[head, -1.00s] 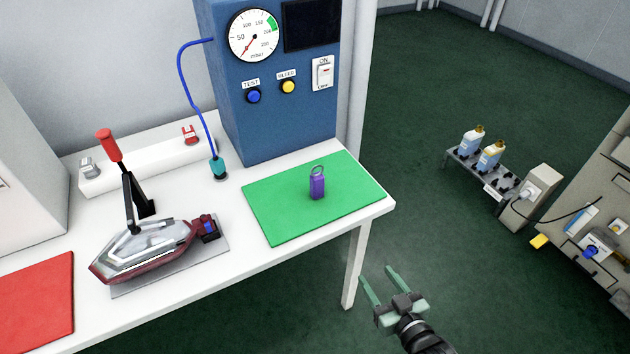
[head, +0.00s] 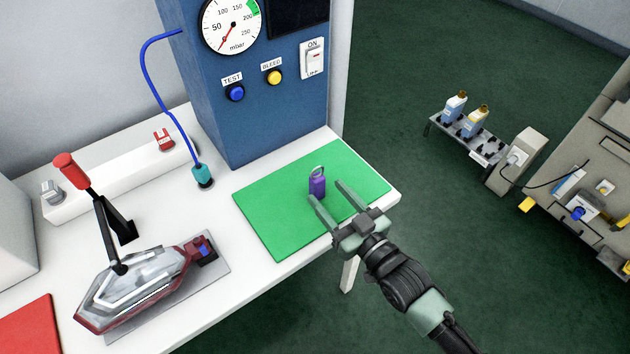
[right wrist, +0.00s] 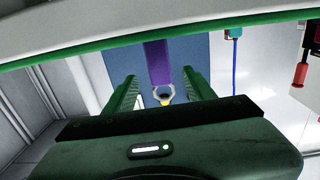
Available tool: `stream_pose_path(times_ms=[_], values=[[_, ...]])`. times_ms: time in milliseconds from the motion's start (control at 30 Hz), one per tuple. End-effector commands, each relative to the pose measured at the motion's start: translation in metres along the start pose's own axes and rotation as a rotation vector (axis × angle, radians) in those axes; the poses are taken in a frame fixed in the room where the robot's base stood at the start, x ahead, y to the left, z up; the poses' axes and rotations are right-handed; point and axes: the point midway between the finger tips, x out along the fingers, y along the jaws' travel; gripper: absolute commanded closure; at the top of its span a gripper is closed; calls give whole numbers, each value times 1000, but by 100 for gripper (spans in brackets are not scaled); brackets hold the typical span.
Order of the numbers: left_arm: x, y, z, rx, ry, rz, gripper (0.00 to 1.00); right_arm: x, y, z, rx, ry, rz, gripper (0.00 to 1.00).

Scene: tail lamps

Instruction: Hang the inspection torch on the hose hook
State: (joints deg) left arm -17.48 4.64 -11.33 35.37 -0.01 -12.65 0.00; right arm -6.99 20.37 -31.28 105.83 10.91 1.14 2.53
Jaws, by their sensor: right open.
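The inspection torch (head: 317,186) is a small purple block with a metal ring on top, standing upright on the green mat (head: 285,228). My right gripper (head: 327,193) is open and empty, its fingers pointing at the torch from the front right, close to it. In the right wrist view, which is upside down, the torch (right wrist: 158,62) shows in line with the gap between the open fingers (right wrist: 159,78). I cannot tell whether the torch is between the fingertips or just beyond them. I cannot make out a hose hook. My left gripper is out of view.
A blue test cabinet (head: 225,125) stands behind the mat, with a blue hose (head: 160,95) ending in a teal connector (head: 203,176). A tail lamp (head: 140,288) in a lever clamp sits at left, near a red mat (head: 28,330).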

Motion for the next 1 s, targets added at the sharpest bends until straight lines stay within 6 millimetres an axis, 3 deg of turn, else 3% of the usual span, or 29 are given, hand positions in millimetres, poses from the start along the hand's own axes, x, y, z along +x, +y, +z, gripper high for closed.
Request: stream_pose_path(times_ms=[100,300,633,833,1000], values=[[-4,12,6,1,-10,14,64,16,0,0,0,2,0,45],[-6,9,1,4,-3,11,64,45,0,4,0,0,0,45],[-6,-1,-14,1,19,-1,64,51,-1,5,0,-1,0,45],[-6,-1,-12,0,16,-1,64,51,-1,5,0,-1,0,100],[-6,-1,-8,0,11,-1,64,51,0,4,0,0,0,100]])
